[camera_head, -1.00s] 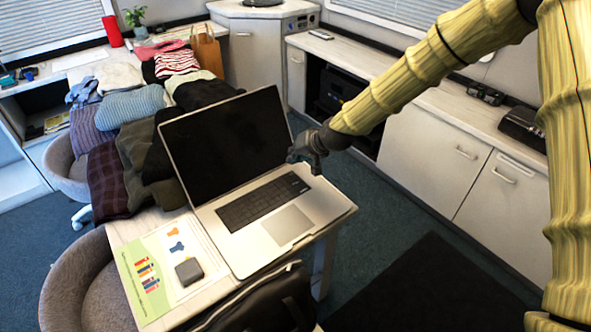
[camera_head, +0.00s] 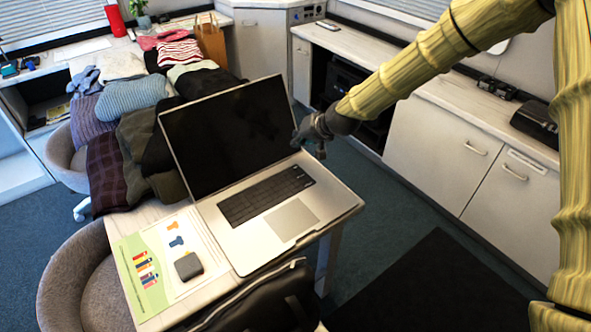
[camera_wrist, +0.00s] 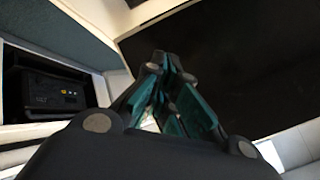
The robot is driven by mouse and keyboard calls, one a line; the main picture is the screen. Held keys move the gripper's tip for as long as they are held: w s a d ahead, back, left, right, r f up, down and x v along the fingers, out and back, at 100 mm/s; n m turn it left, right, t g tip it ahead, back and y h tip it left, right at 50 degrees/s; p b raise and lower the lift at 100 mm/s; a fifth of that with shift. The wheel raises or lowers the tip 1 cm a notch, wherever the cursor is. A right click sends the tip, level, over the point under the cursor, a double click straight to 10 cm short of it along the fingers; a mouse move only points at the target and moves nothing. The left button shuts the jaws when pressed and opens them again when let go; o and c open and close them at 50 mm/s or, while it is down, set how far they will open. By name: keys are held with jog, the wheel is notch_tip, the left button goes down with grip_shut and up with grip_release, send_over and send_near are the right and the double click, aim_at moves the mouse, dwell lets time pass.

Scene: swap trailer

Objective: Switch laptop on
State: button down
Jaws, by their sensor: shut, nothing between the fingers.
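The open laptop (camera_head: 294,219) stands on the near end of the table, with a dark, blank screen (camera_head: 228,137) and a dark keyboard on a silver base. My gripper (camera_head: 299,143) is at the right edge of the screen, above the keyboard's far right corner. Its fingers are shut and hold nothing. In the wrist view my gripper (camera_wrist: 172,62) points toward the dark screen (camera_wrist: 225,60), which fills the upper right. I cannot tell whether the fingertips touch the laptop.
A printed sheet (camera_head: 150,271) with a small grey box (camera_head: 188,266) lies left of the laptop. Folded clothes (camera_head: 135,104) cover the table behind it. A black bag (camera_head: 262,304) is at the near edge. White cabinets (camera_head: 440,145) line the right, with open floor between.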

jog(key=shift+f+b, duration=1.7)
jog(key=shift+f, duration=1.9)
jog(key=shift+a+f, duration=0.1)
jog(key=shift+f, duration=0.3)
jog(key=shift+f, duration=0.3)
jog(key=shift+r, duration=0.75)
jog(key=shift+p, duration=0.3)
jog(key=shift+r+p, duration=1.45)
jog(key=shift+r, duration=1.05)
jog(key=shift+r, duration=0.1)
